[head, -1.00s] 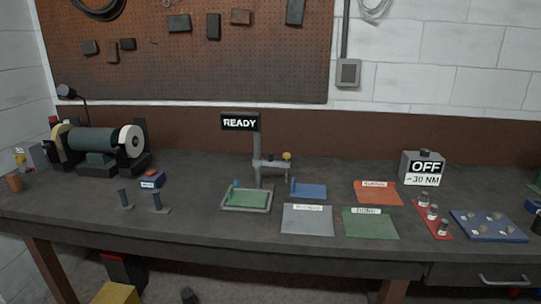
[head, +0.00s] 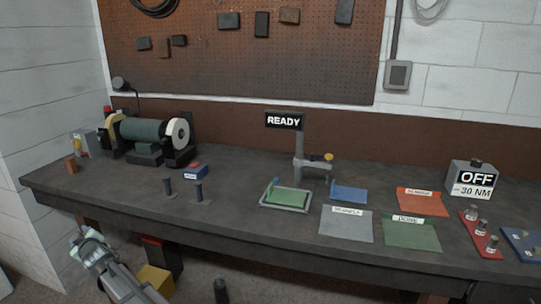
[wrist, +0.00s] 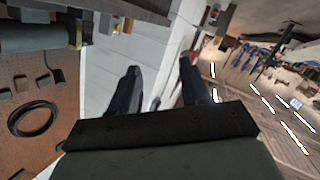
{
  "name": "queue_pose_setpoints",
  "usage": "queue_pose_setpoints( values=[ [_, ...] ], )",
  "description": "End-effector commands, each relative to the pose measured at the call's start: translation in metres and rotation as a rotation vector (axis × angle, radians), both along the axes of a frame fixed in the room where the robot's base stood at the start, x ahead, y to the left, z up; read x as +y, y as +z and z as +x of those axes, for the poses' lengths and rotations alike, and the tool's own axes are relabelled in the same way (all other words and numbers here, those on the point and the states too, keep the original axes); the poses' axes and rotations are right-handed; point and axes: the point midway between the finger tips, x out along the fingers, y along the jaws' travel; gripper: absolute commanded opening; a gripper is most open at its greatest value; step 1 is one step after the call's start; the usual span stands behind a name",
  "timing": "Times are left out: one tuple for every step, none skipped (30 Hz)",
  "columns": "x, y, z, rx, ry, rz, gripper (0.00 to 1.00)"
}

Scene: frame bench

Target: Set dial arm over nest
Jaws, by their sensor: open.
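My gripper (wrist: 160,85) is open and empty, with two dark fingers apart in the wrist view. In the head view my arm is low at left, off the bench.
Blue, grey, green (head: 411,234) and orange (head: 423,202) mats lie right of the tray. An OFF box (head: 472,178) and a red strip (head: 480,238) are further right.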

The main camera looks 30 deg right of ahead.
Motion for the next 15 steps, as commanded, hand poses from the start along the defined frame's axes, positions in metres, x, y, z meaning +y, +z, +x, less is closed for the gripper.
queue_pose_setpoints(
  values=[
    [0.014, 0.024, 0.004, -0.044, 0.019, 0.008, 0.47],
    [0.020, 0.035, 0.005, -0.064, 0.029, 0.012, 0.47],
    [0.027, 0.049, 0.005, -0.091, 0.040, 0.017, 0.47],
    [0.032, 0.059, 0.006, -0.108, 0.047, 0.021, 0.47],
    [0.036, 0.068, 0.006, -0.127, 0.056, 0.024, 0.47],
    [0.042, 0.079, 0.006, -0.147, 0.064, 0.028, 0.47],
    [0.046, 0.088, 0.006, -0.162, 0.071, 0.030, 0.47],
    [0.048, 0.096, 0.006, -0.176, 0.075, 0.033, 0.47],
    [0.052, 0.107, 0.007, -0.194, 0.081, 0.035, 0.47],
    [0.054, 0.113, 0.008, -0.206, 0.084, 0.037, 0.47],
    [0.056, 0.121, 0.008, -0.217, 0.087, 0.039, 0.47],
    [0.057, 0.130, 0.010, -0.231, 0.089, 0.041, 0.47],
    [0.057, 0.137, 0.011, -0.241, 0.090, 0.043, 0.47],
    [0.056, 0.143, 0.013, -0.248, 0.088, 0.044, 0.47],
    [0.054, 0.152, 0.015, -0.256, 0.085, 0.046, 0.47]
  ],
)
